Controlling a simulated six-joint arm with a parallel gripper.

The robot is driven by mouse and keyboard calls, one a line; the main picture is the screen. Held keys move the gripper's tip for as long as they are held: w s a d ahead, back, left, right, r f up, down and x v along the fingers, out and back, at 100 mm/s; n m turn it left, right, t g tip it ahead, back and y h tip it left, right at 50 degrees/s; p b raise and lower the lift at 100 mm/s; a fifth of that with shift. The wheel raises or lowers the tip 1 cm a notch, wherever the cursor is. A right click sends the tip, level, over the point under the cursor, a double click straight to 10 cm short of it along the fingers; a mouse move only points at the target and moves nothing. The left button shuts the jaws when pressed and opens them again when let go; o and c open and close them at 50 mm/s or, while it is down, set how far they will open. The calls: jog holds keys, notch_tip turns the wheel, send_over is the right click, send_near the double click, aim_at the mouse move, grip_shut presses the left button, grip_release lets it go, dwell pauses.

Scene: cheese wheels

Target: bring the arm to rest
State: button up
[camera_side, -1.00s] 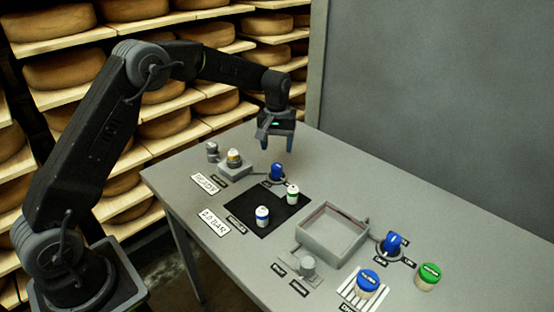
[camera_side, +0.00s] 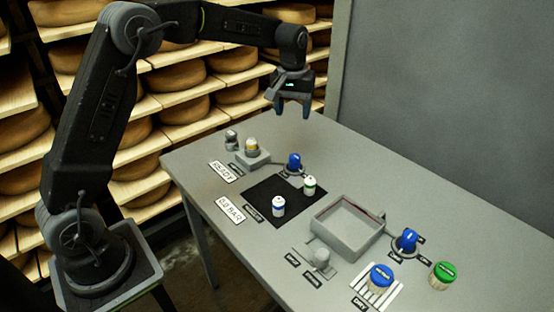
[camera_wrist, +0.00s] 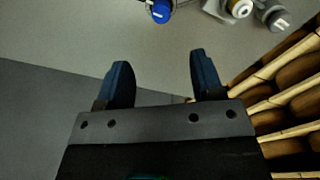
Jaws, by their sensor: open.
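My gripper (camera_side: 291,105) hangs in the air above the far end of the grey table (camera_side: 340,150), fingers pointing down. It is apart from everything. In the wrist view my gripper (camera_wrist: 162,80) shows two dark blue fingers spread wide with nothing between them. The blue knob (camera_side: 294,162) on the table lies below and nearer the side camera than the fingers. It also shows at the top of the wrist view (camera_wrist: 161,11).
On a black mat (camera_side: 262,190) stand a blue-banded jar (camera_side: 278,206) and a green-banded jar (camera_side: 309,185). A grey open tray (camera_side: 350,248), another blue knob (camera_side: 406,240), a blue-lidded jar (camera_side: 381,278) and a green-lidded jar (camera_side: 443,274) stand nearer. Cheese shelves (camera_side: 190,120) line the back left.

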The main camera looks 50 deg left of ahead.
jog(key=s+d+r+m+t, duration=0.1)
jog(key=s+d+r+m, duration=0.1)
jog(key=s+r, duration=0.4)
jog(key=s+d+r+m+t, duration=0.1)
jog(key=s+d+r, duration=0.15)
jog(key=s, duration=0.65)
jog(key=s+f+m+t, duration=0.1)
jog(key=s, duration=0.7)
jog(key=s+d+f+m+t, duration=0.1)
jog(key=s+m+t, duration=0.1)
jog(key=s, duration=0.6)
jog(key=shift+s+d+f, duration=0.2)
jog(key=shift+d+f, duration=0.05)
jog(key=shift+f, duration=0.15)
